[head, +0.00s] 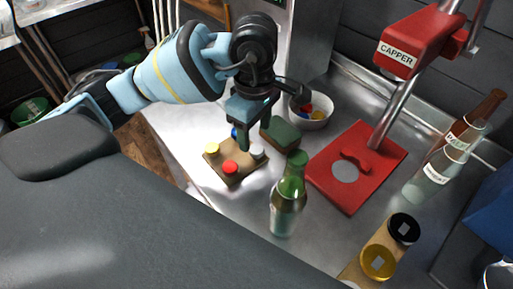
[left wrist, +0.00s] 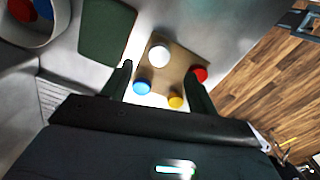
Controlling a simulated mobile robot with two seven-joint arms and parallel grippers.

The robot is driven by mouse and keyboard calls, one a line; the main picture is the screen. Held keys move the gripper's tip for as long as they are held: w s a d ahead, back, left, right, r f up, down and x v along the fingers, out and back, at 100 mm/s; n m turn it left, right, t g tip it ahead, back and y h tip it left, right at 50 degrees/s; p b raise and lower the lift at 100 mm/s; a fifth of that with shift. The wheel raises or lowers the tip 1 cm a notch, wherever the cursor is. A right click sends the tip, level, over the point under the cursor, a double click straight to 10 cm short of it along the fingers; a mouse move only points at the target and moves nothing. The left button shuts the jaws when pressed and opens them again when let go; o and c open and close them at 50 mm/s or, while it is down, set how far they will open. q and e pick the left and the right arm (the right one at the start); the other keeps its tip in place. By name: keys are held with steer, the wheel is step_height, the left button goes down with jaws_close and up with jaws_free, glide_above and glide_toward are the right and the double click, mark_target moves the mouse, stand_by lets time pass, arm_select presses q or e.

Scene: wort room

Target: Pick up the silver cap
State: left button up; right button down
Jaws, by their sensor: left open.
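The silver cap (head: 258,151) sits on the right corner of a small brown board on the steel counter. In the left wrist view the silver cap (left wrist: 160,53) looks pale, at the board's far corner. My left gripper (head: 246,139) points down over the board, and one of its fingers partly hides the board and the blue cap. In the left wrist view the gripper (left wrist: 159,72) is open and empty, its fingers apart on either side of the caps. I cannot tell its exact height above the board. My right gripper is not in view.
The board (head: 220,161) also holds a yellow cap (head: 212,148), a red cap (head: 230,167) and a blue cap (left wrist: 144,87). A green block (head: 281,132), a bowl of caps (head: 312,121), a green bottle (head: 287,198) and the red capper (head: 330,185) stand close by.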

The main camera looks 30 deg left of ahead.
mark_target(255, 148)
arm_select(q)
steer(key=shift+w+f, duration=0.15)
steer(key=shift+f, duration=2.15)
steer(key=c, duration=1.1)
steer(key=shift+o, duration=0.2)
